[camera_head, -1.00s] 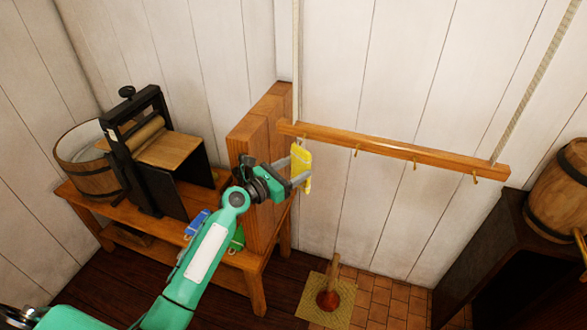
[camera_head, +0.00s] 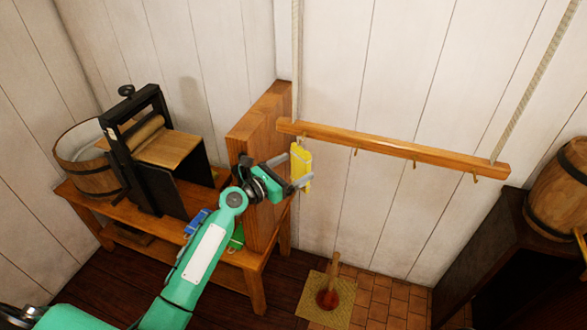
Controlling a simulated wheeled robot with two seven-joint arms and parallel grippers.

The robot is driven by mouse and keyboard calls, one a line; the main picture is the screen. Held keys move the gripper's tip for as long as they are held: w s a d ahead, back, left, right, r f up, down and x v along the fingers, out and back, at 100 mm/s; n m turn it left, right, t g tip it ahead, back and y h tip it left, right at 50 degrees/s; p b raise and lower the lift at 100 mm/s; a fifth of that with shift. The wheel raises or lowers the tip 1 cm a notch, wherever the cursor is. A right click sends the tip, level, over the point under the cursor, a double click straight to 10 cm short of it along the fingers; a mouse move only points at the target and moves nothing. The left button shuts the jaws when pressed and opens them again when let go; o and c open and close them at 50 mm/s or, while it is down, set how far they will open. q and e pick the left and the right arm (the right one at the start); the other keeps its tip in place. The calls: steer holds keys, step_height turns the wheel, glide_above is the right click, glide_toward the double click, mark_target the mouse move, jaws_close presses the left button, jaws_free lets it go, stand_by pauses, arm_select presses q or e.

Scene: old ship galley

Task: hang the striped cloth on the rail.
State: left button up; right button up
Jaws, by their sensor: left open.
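A yellow cloth (camera_head: 302,168) hangs upright below the left end of the wooden rail (camera_head: 400,149), at its leftmost hook. Its stripes are too small to make out clearly. My left gripper (camera_head: 291,172) is at the cloth's left side, with its fingers apart. One finger points toward the cloth's upper part and the other crosses low on it. I cannot tell whether either finger touches it. My right gripper is not in view. A blue cloth-like item (camera_head: 196,222) and a green one (camera_head: 237,237) lie on the bench, partly behind my left arm.
The rail hangs from two ropes, with several brass hooks along it; those to the right are bare. A wooden block (camera_head: 262,135) stands close behind my gripper on the bench (camera_head: 255,262), beside a mangle (camera_head: 160,150). A barrel (camera_head: 560,192) stands at right.

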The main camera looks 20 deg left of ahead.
arm_select(q)
steer(key=b+v, duration=0.4)
steer(key=v, duration=0.8)
steer(key=a+f+m+g+y, duration=0.1)
steer(key=a+f+m+y, duration=0.1)
steer(key=f, duration=0.8)
steer(key=a+f+m+g+y, duration=0.1)
steer(key=f+m+y, duration=0.1)
steer(key=f, duration=0.8)
steer(key=s+a+f+m+g+y, duration=0.15)
steer(key=s+f+m, duration=0.3)
steer(key=f, duration=0.75)
steer(key=s+f+m+g+y, duration=0.25)
steer(key=s+f, duration=0.35)
steer(key=f, duration=0.5)
steer(key=s+d+f+m+g, duration=0.2)
steer(key=s+f+m+g, duration=0.3)
steer(key=s+f+m, duration=0.95)
steer(key=s+d+f+m+g, duration=0.1)
steer(key=s+f+m, duration=0.2)
steer(key=s, duration=0.9)
steer(key=s+d+f+m+g+y, duration=0.1)
steer(key=s+d+f+m+g, duration=0.1)
steer(key=s+f, duration=0.6)
steer(key=s+m+b, duration=0.1)
steer(key=s, duration=0.4)
steer(key=shift+d+f+m+y, duration=0.15)
steer(key=shift+f+m+y, duration=0.1)
steer(key=shift+m+y, duration=0.1)
